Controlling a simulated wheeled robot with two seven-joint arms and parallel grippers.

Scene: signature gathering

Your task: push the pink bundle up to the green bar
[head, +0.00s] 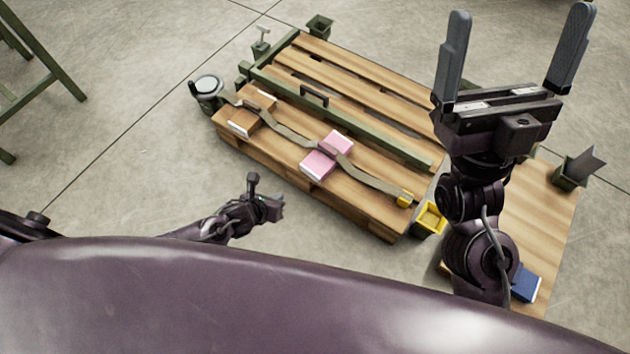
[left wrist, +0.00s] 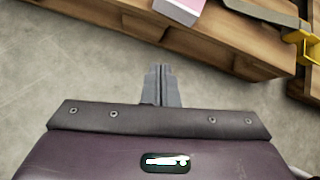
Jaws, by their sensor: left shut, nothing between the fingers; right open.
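The pink bundle (head: 318,164) lies on the front boards of the wooden pallet (head: 371,218), with a grey-brown strap across it. Its end also shows at the top of the left wrist view (left wrist: 182,9). The green bar (head: 345,124) runs lengthwise across the pallet behind the bundle, with bare board between them. My left gripper (head: 280,206) is shut and empty, in front of the pallet and apart from the bundle; its closed fingers show in the left wrist view (left wrist: 161,84). My right gripper (head: 515,55) is open and empty, raised at the right.
A brown bundle (head: 247,115) lies left of the pink one. A yellow bin (head: 430,217) stands at the pallet's right corner. A blue book (head: 526,284) lies lower right.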

